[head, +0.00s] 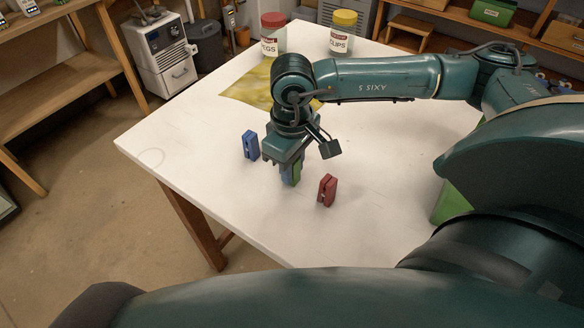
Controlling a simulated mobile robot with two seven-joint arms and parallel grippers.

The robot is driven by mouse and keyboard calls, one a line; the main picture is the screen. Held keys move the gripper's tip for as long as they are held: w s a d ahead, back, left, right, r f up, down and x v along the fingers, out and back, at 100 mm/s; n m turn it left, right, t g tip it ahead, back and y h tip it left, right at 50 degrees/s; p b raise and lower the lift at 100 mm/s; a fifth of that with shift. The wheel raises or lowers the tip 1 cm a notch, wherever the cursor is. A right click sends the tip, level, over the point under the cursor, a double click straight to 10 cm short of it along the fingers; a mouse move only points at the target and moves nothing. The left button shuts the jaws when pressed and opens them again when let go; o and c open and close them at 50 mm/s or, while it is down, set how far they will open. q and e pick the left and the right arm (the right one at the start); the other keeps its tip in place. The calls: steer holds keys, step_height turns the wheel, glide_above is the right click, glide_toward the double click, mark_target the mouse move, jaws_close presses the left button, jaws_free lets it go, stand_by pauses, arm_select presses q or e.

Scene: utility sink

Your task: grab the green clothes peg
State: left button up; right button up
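The green clothes peg (291,179) stands upright on the white table. My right gripper (289,172) points straight down over it, with its fingers around the peg's upper part and hiding much of it. Whether the fingers press on the peg is too small to tell. A blue peg (250,146) stands just left of the gripper, and a red peg (327,190) stands to its right and nearer to me. Both are apart from the gripper. My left gripper is out of view.
The white table (200,150) is clear at the left and front. A yellow-green cloth (247,86) lies behind the gripper. A red-lidded jar (272,36) and a yellow-lidded jar (342,34) stand at the back. A green object (451,205) is partly hidden by my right arm.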

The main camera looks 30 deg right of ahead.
jaws_close()
